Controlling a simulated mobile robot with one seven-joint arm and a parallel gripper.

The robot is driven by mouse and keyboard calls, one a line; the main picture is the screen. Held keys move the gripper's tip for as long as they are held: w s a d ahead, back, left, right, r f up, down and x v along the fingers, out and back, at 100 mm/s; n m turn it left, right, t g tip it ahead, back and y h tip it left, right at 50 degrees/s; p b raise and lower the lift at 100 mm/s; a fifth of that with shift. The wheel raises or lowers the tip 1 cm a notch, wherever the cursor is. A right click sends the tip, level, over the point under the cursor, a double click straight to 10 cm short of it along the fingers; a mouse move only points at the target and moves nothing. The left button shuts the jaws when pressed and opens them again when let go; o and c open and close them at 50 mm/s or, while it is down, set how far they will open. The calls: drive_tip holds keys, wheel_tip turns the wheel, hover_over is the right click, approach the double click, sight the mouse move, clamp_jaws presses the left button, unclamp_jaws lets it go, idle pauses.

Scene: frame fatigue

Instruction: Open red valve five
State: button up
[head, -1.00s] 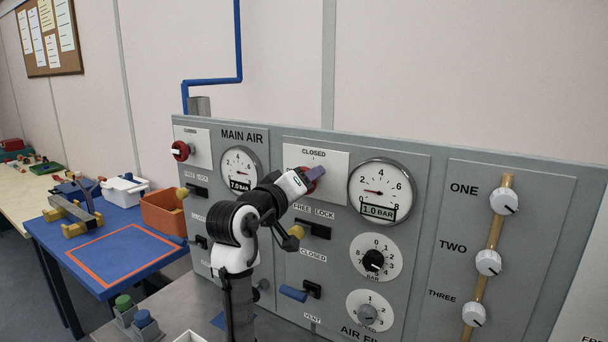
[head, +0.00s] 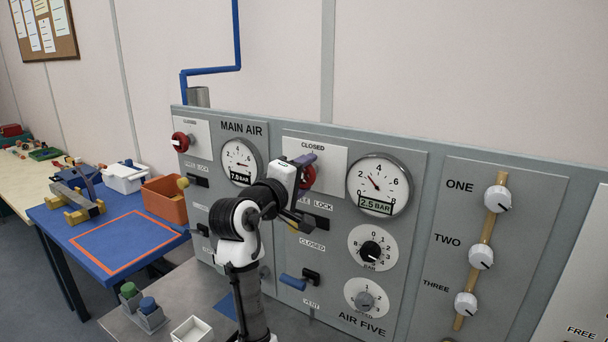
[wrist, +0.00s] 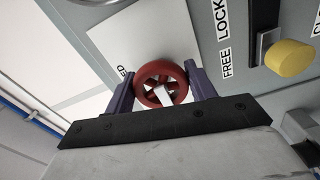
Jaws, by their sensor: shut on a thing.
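The red valve (head: 308,178) is a red handwheel on a white plate marked CLOSED, on the AIR FIVE section of the grey panel. In the wrist view the red wheel (wrist: 150,76) with its white hub bar sits between the two purple fingers. My gripper (head: 302,163) is shut on the wheel's rim, with one finger (wrist: 122,97) on each side. In the head view my wrist partly covers the wheel. The gauge (head: 379,183) right of it reads 2.5 BAR.
A blue lever (head: 292,282) and a black knob (head: 370,250) sit below on the panel. A yellow knob (wrist: 289,58) is beside the wheel in the wrist view. Another red valve (head: 181,142) is at MAIN AIR. An orange bin (head: 166,205) stands on the blue table.

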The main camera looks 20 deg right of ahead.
idle(0.4)
drive_tip(key=o, duration=1)
drive_tip(key=b+v, duration=0.4)
drive_tip(key=v, duration=1)
drive_tip(key=shift+d+b, duration=0.1)
drive_tip(key=shift+b, duration=0.25)
